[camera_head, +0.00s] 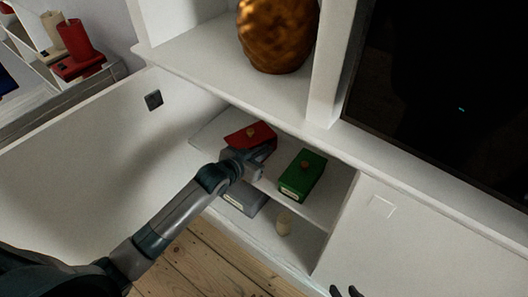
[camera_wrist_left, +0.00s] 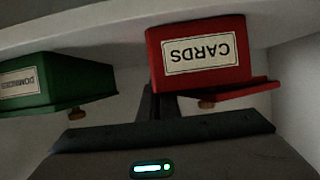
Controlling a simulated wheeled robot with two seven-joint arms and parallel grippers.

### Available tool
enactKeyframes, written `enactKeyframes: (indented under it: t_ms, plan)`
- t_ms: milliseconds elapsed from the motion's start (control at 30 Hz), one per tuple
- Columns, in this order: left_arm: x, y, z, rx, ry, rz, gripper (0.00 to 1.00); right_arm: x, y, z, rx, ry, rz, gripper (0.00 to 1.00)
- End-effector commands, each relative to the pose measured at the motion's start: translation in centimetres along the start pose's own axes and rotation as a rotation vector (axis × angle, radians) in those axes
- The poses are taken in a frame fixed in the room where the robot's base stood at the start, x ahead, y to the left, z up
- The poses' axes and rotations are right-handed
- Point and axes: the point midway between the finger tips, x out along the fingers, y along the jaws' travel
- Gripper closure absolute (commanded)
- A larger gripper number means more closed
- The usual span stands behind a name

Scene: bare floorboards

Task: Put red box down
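The red box (camera_head: 252,136) has a knobbed lid and is in the open cabinet compartment, at the upper shelf. In the left wrist view, which is upside down, the red box (camera_wrist_left: 203,55) shows its CARDS label and seems to be at the shelf surface; contact is unclear. My left gripper (camera_head: 246,160) is right at the box's front. Its dark fingers (camera_wrist_left: 160,102) reach the box's lid side, but their tips are hidden, so their grip is unclear. My right gripper (camera_head: 346,292) shows only two separated fingertips at the bottom edge, open and empty.
A green DOMINOES box (camera_head: 302,175) stands right of the red box. A grey box (camera_head: 243,198) and a small pale object (camera_head: 284,221) are on the level below. The white door (camera_head: 90,170) is open at left. A bronze vase (camera_head: 277,35) stands above.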

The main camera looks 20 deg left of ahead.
Motion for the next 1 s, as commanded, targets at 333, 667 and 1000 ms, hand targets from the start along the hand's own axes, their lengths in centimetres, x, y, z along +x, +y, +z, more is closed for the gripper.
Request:
enactKeyframes:
  t_ms: [333, 667, 1000]
  plan:
    - [0.1, 0.0, 0.0, 0.001, 0.003, 0.000, 1.00, -0.1, -0.6, 0.1, 0.009, -0.001, -0.007, 0.69]
    - [0.1, 0.0, 0.2, 0.001, 0.001, 0.000, 0.79, -0.1, -0.2, 0.1, 0.005, -0.002, 0.000, 0.69]
    - [-0.9, -0.1, -0.1, 0.002, 0.000, 0.000, 0.79, -0.4, 0.2, 0.3, -0.007, -0.014, 0.005, 0.69]
